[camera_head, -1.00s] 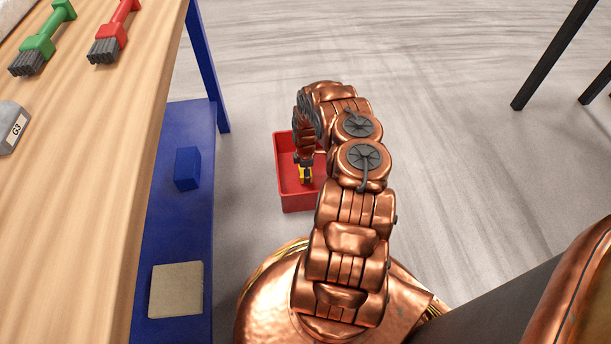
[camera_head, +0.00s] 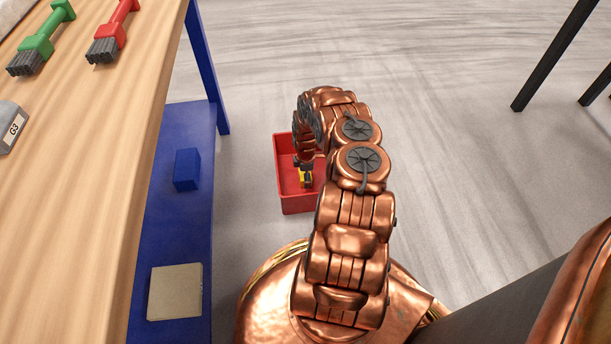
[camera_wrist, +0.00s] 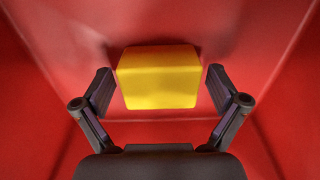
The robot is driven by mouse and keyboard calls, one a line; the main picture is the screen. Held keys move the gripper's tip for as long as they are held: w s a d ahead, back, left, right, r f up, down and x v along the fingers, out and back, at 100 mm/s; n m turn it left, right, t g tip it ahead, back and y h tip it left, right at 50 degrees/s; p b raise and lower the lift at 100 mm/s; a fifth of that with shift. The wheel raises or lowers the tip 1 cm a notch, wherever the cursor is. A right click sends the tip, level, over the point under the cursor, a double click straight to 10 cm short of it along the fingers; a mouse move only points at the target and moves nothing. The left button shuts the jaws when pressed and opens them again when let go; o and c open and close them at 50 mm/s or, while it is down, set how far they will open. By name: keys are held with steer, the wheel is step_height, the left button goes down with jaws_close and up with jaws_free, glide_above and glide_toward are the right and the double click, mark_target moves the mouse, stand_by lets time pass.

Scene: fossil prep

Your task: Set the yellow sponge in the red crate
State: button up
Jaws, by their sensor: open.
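The yellow sponge (camera_wrist: 158,78) lies inside the red crate (camera_wrist: 40,120), against or close to one wall, as the wrist view shows. My gripper (camera_wrist: 160,88) is open, with one finger on each side of the sponge and a small gap to each. In the head view the red crate (camera_head: 297,206) stands on the floor beside the table, and a bit of the yellow sponge (camera_head: 306,179) shows in it. My gripper (camera_head: 304,172) reaches down into the crate there, and my arm hides the crate's right part.
The wooden table (camera_head: 120,130) at left holds a green brush (camera_head: 42,40), a red brush (camera_head: 112,33) and a grey block marked G3 (camera_head: 10,126). Its blue lower shelf (camera_head: 180,230) bears a blue block (camera_head: 187,169) and a beige slab (camera_head: 175,291). Floor beyond the crate is clear.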

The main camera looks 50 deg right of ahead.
steer(key=shift+r, duration=0.15)
steer(key=s+a+r+m+g+p, duration=0.1)
steer(key=a+r+m+p, duration=0.15)
steer(key=r, duration=0.95)
steer(key=s+a+r+m+h+p, duration=0.1)
steer(key=a+r, duration=0.3)
steer(key=r, duration=0.9)
steer(key=s+a+r+m+g+p, duration=0.1)
steer(key=a+r+m, duration=0.15)
steer(key=r, duration=0.95)
steer(key=s+a+r+m, duration=0.2)
steer(key=s+a+r, duration=0.5)
steer(key=a+r, duration=0.5)
steer(key=s+a+r+m+g, duration=0.1)
steer(key=s+a+r, duration=0.3)
steer(key=s+a, duration=0.4)
steer(key=s+a+r+m+y, duration=0.1)
steer(key=s+a+r, duration=0.3)
steer(key=s+a, duration=0.4)
steer(key=s, duration=0.5)
steer(key=shift+s+a+r+g, duration=0.3)
steer(key=shift+s+r+g, duration=0.1)
